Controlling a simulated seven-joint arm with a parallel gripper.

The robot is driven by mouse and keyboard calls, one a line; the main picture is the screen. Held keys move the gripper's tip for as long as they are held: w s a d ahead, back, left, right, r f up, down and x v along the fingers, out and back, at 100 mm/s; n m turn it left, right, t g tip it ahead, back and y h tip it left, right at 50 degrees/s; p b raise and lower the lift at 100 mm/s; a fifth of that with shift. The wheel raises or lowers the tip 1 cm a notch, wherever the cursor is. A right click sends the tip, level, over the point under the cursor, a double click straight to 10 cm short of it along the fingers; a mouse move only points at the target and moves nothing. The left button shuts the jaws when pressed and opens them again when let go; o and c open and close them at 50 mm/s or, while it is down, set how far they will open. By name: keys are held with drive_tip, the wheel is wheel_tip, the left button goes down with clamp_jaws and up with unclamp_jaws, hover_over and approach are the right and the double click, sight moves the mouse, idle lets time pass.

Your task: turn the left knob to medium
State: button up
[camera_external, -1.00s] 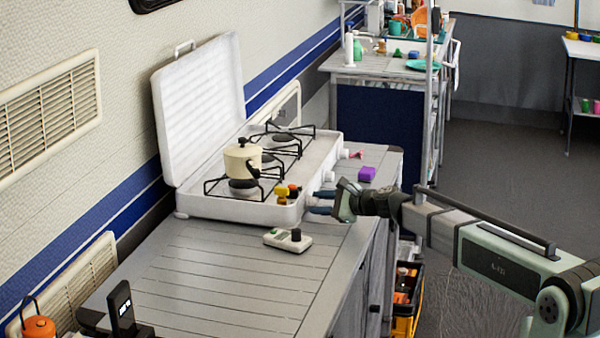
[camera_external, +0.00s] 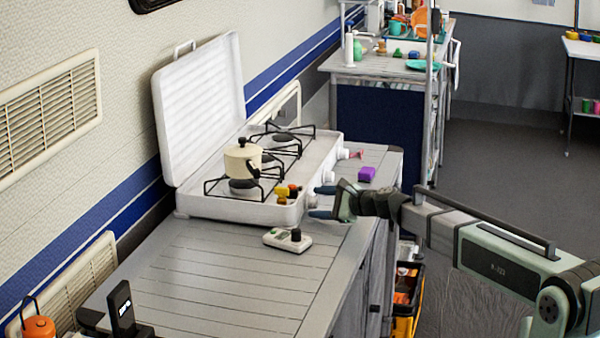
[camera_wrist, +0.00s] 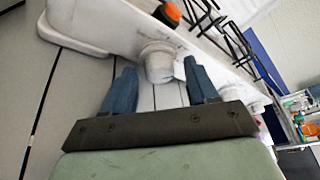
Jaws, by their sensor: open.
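The white camping stove (camera_external: 250,210) stands on the counter with its lid open. Its left knob (camera_wrist: 160,62) is a white round knob on the front face, close ahead of my gripper in the wrist view. My gripper (camera_wrist: 160,78) is open, with one blue finger on each side of the knob's outline. I cannot tell whether the fingers touch the knob. In the external view my gripper (camera_external: 322,202) is at the stove's front, and its fingers hide part of the knob area. Another white knob (camera_wrist: 250,97) shows at the right in the wrist view.
A cream pot (camera_external: 241,160) sits on a burner. Small yellow and orange items (camera_external: 287,192) are at the stove's front corner.

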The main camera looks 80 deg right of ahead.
drive_tip(key=m+y, duration=0.1)
drive_tip(key=m, duration=0.1)
drive_tip(key=m+y, duration=0.1)
drive_tip(key=shift+d+r+m+g+y, duration=0.2)
drive_tip(key=shift+m+g+y, duration=0.1)
drive_tip(key=shift+m+g, duration=0.1)
drive_tip(key=v, duration=1.4)
drive_tip(key=shift+s, duration=0.2)
drive_tip(key=s+a+f+g+y, duration=0.3)
drive_tip(key=s+a+f, duration=0.3)
drive_tip(key=a+f, duration=0.35)
drive_tip(key=w+a+f+n+g+y, duration=0.2)
drive_tip(key=a+f+n, duration=0.3)
drive_tip(key=a+f, duration=0.5)
drive_tip(key=shift+a+f+n+g, duration=0.25)
drive_tip(key=shift+f+n+g, duration=0.15)
drive_tip(key=shift+f, duration=0.2)
